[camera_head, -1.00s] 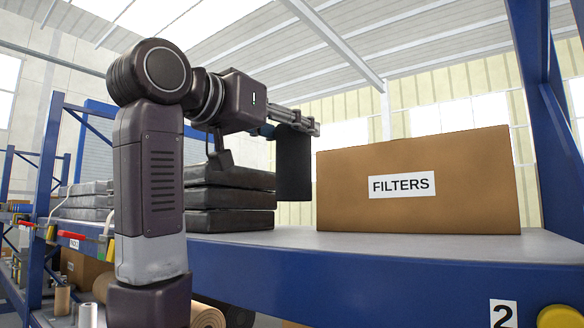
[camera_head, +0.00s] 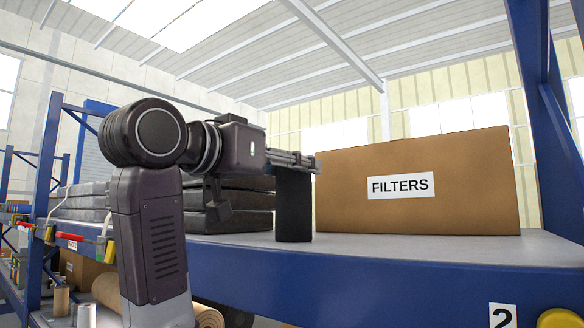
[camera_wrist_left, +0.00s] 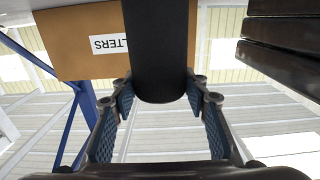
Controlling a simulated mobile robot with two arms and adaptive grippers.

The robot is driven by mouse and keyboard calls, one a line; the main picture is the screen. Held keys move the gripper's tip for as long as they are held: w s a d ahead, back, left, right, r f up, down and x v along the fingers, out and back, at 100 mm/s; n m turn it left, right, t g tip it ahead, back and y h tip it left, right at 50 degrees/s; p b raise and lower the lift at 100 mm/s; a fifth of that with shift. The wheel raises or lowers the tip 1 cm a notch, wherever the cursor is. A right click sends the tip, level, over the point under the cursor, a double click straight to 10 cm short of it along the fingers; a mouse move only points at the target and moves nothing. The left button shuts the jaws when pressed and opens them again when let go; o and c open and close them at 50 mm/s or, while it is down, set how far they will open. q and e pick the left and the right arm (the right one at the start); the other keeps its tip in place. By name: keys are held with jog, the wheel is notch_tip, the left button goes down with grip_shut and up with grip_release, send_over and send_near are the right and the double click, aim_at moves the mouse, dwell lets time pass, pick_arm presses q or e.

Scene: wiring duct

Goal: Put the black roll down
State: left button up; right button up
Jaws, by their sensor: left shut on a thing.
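The black roll (camera_head: 293,208) is upright at the shelf, between the black stack and the filters box. Its lower end is at the level of the shelf top (camera_head: 345,243); I cannot tell for sure whether it touches. My left gripper (camera_head: 300,162) is shut on the roll's upper end. In the left wrist view the roll (camera_wrist_left: 158,45) runs between the two blue-padded fingers (camera_wrist_left: 157,95). My right gripper is not in view.
A cardboard box labelled FILTERS (camera_head: 470,185) stands close to the right of the roll. A stack of black flat packs (camera_head: 240,208) lies to its left. A blue rack upright (camera_head: 550,120) is at the right. Bare shelf shows in front of the box.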

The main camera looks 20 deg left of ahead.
pick_arm(q)
jog(key=o, duration=1.2)
jog(key=shift+f, duration=0.1)
jog(key=shift+o, duration=0.2)
jog(key=b+v, duration=0.5)
jog(key=v, duration=0.7)
jog(key=shift+r+b, duration=0.25)
jog(key=shift+b, duration=0.1)
